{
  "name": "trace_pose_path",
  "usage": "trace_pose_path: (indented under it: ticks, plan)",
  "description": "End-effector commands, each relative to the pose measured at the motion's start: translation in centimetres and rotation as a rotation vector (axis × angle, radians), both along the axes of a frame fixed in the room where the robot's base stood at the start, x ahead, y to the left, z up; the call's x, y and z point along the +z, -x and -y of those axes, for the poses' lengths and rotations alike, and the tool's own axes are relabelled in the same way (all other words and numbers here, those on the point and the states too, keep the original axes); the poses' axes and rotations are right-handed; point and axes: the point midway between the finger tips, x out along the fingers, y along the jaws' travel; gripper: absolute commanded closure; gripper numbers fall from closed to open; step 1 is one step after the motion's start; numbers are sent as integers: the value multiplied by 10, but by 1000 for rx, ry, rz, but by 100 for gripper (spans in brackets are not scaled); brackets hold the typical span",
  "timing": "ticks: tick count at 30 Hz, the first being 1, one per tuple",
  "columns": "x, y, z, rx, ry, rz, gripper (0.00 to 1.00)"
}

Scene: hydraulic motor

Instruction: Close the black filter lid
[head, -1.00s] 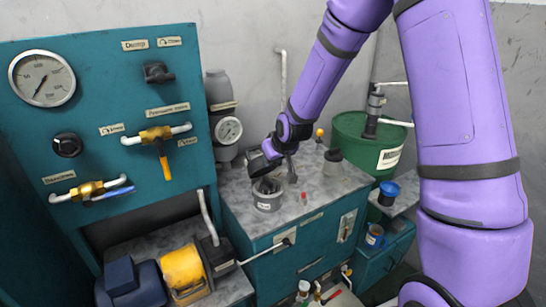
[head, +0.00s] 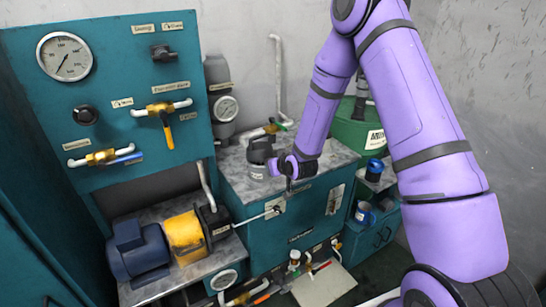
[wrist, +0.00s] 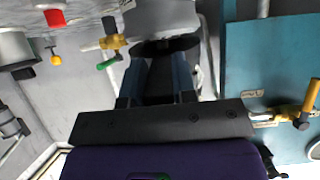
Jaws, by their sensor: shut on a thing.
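The black filter lid (head: 260,149) sits over a grey filter cup (head: 258,172) on the worktop. It looks about level, but I cannot tell whether it is fully seated. My gripper (head: 275,164) is at the right side of the lid, with the arm coming down from the upper right. In the wrist view my gripper (wrist: 158,78) has its two fingers closed on a dark part of the lid. The lid's round black disc (wrist: 165,46) shows just past the fingertips. The cup is not clearly visible there.
A yellow-and-blue motor (head: 185,236) stands on a lower bench at the left. A teal valve panel (head: 50,120) rises behind it. A brass valve with a green handle (head: 282,124) is behind the lid. A green drum (head: 352,133) stands at the back right.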

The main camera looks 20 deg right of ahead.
Motion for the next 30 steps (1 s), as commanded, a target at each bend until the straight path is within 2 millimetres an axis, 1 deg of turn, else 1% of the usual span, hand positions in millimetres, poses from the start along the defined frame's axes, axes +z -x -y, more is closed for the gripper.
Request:
trace_pose_path:
  ticks: [1, 3, 9, 16, 28, 29, 30]
  plan:
    - [-9, 3, 0, 0, 1, -10, 100]
    - [-15, 4, 0, 0, 1, -9, 100]
    - [-28, 5, 1, 0, 1, -9, 100]
    - [-34, 5, 1, 0, 1, -7, 100]
    - [-35, 5, 1, 0, 0, -6, 100]
    - [-35, 5, 1, 0, 0, -6, 72]
    - [-35, 5, 1, 0, 0, -6, 63]
